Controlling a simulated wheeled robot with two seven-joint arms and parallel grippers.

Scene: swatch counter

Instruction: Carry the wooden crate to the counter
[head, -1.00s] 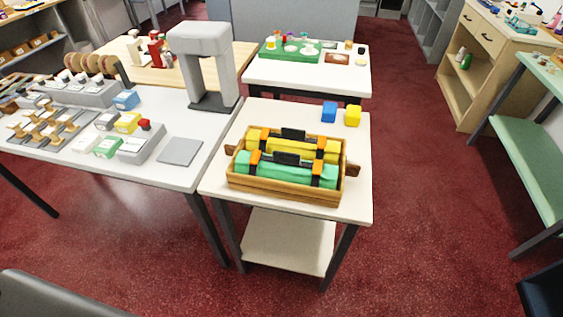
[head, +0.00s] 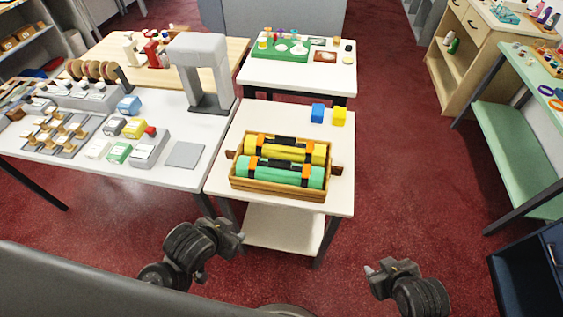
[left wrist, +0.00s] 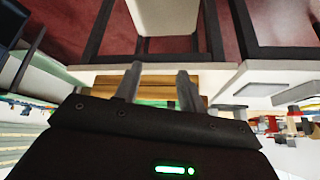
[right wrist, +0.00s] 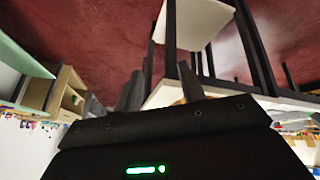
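The wooden crate (head: 272,190) sits on a small white table (head: 328,202) in the middle of the head view. It holds a yellow roll (head: 317,153) and a green roll (head: 284,176) with black and orange bands. A brown handle sticks out at each end. My left gripper (head: 241,238) is open and empty, in front of the table's near left side. In the left wrist view the crate (left wrist: 160,81) shows beyond its spread fingers. My right gripper (head: 370,270) is open and empty, nearer me and right of the table. I cannot tell which surface is the counter.
A long table (head: 180,178) with a grey arch (head: 200,75) and small devices adjoins at left. A green bench (head: 510,145) stands at right. Red floor lies open between.

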